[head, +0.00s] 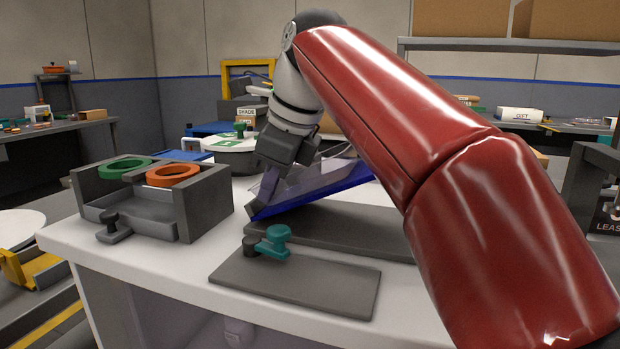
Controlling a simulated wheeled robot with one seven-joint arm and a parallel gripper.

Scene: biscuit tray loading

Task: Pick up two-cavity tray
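A clear, see-through piece, which looks like the two-cavity tray (334,166), lies at a slant along a tilted blue panel (318,191). The panel's low end is at the left and has a grey lip, above a dark grey slab. I cannot make out the cavities, or whether the blue panel is part of the tray or a support under it. My gripper (272,184) points down at the left end of the clear piece, touching or very close to it. Its fingers are small and partly lost against the clear material, so their opening is unclear. My red arm hides the right side.
A dark grey slab (350,228) lies on the white table (180,272). A grey plate (295,283) with a teal-knobbed piece (275,240) is in front. A grey box (207,200) with a green ring (124,166) and an orange ring (172,174) stands left.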

